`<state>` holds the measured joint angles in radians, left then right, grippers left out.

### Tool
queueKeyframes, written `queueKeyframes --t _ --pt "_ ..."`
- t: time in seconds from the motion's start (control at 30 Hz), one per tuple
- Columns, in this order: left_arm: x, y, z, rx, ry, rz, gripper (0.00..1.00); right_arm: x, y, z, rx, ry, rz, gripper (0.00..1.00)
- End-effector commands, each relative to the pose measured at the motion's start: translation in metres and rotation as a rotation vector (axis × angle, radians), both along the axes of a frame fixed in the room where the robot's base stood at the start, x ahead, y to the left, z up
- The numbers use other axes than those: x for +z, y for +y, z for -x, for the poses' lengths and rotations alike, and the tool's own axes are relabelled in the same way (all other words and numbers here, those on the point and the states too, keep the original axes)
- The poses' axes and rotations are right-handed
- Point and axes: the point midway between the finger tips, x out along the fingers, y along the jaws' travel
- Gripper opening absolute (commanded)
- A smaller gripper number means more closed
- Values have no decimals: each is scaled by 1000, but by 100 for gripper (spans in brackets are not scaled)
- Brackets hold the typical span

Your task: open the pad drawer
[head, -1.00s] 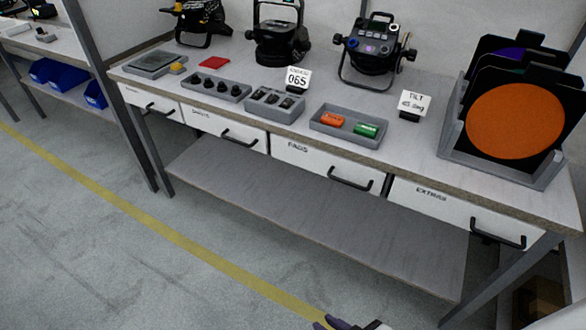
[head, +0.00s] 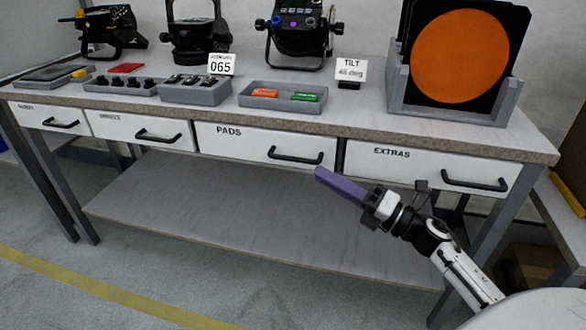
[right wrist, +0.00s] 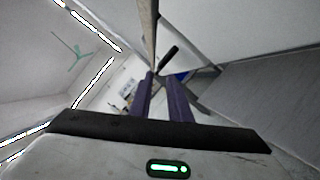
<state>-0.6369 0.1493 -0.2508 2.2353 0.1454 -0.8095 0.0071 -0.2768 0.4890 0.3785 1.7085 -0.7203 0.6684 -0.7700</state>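The pads drawer (head: 235,142) is a white front labelled PADS under the bench top, and it looks shut. Its black bar handle (head: 296,156) is on the right part of the front. My right gripper (head: 318,173) has purple fingers and is just below and right of that handle, apart from it in the picture. In the right wrist view the two fingers (right wrist: 158,78) stand apart with nothing between them. A dark bar handle (right wrist: 169,56) shows beyond their tips; I cannot tell for sure which drawer it belongs to. My left gripper is not in view.
The extras drawer (head: 400,165) is shut to the right, with two more shut drawers to the left. A grey lower shelf (head: 200,215) spans beneath. On the bench top stand a tray (head: 282,106) with orange and green items, lamps, signs and a filter rack (head: 450,118).

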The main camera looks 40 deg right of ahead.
Motion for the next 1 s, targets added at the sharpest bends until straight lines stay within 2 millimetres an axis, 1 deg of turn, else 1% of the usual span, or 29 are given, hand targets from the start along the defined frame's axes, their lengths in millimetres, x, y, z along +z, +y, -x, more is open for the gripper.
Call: queueKeyframes --t 0.3,0.5,0.63,0.9,0.93,1.0 --pt "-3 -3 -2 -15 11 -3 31 14 21 -53 -1 -1 -5 17" --pt "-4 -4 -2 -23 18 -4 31 19 31 -77 0 1 -6 17" --pt "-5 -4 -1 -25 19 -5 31 20 34 -83 -1 2 -6 17" --pt "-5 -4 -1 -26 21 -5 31 20 35 -85 -1 3 -7 17" --pt "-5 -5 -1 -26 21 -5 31 20 34 -85 -1 3 -7 14" --pt "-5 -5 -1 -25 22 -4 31 20 35 -85 -1 3 -7 2"
